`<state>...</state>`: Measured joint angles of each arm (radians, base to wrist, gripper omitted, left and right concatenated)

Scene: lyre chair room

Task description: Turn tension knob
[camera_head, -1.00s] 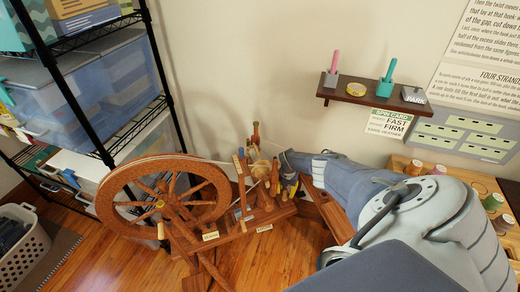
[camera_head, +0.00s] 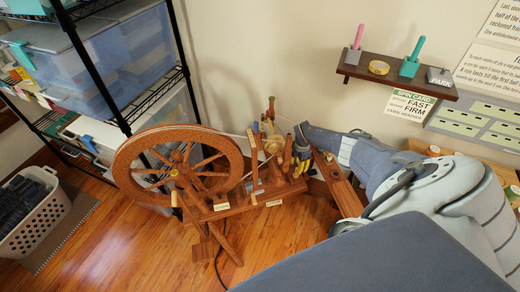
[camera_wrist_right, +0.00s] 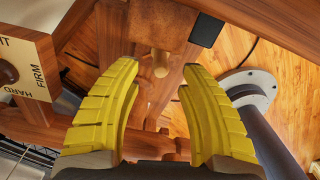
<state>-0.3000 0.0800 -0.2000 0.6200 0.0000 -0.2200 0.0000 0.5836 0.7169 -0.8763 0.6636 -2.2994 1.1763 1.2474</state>
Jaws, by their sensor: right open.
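The wooden spinning wheel (camera_head: 178,128) stands on the floor in the middle of the head view. In the right wrist view, a round dark-brown knob (camera_wrist_right: 8,72) sits at the left edge on a cream plate (camera_wrist_right: 38,82) lettered HARD and FIRM; it is partly cut off. My right gripper (camera_head: 302,166) is at the right end of the wheel's frame, by the flyer parts. In the wrist view its yellow fingers (camera_wrist_right: 160,80) are wide apart and empty, right of the knob plate. A small wooden peg (camera_wrist_right: 160,66) shows between and beyond the fingertips. My left gripper is not in view.
A black wire rack (camera_head: 124,122) with bins stands left of the wheel, with a white basket (camera_head: 50,225) below. A wall shelf (camera_head: 395,80) holds two upright handles and a yellow roll. The spin card (camera_head: 410,104) below reads FAST and FIRM.

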